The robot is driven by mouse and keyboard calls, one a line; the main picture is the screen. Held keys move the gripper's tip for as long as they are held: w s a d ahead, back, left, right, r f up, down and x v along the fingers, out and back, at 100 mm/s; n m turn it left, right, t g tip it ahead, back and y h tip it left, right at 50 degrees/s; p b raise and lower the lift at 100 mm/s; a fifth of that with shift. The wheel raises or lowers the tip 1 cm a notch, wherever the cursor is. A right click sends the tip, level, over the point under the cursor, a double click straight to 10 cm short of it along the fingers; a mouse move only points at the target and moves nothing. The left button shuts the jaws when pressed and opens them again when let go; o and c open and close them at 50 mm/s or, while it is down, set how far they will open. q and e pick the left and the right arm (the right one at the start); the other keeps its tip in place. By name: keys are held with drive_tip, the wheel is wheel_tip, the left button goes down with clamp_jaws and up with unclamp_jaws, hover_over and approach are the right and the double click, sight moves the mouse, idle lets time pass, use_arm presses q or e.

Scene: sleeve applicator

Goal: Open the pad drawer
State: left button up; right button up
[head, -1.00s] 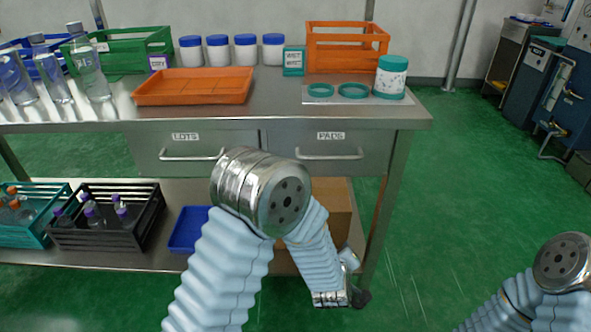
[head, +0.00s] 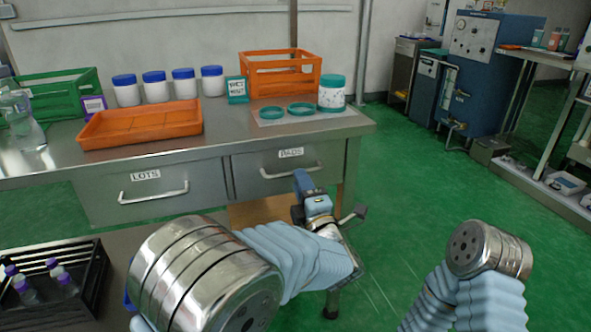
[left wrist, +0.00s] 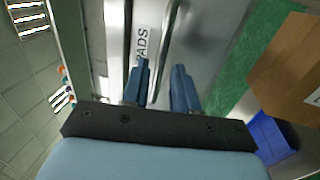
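The pad drawer (head: 320,159) is the right one under the steel bench, labelled PADS, and looks shut. Its bar handle (head: 275,174) runs across its front. My left gripper (head: 302,182) is just in front of this drawer, close below the handle, its fingers partly hiding each other in the head view. My right gripper is out of view.
The LOTS drawer (head: 205,190) is to the left. On the bench stand an orange tray (head: 140,139), an orange crate (head: 280,88), teal rings and jars. A cardboard box (left wrist: 285,70) and a blue bin (left wrist: 270,138) are below. Green floor is free to the right.

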sight(268, 173)
use_arm(q)
drive_tip(key=x, duration=0.4)
drive_tip(key=shift+w+p, duration=0.1)
drive_tip(key=shift+p, duration=0.2)
clamp_jaws()
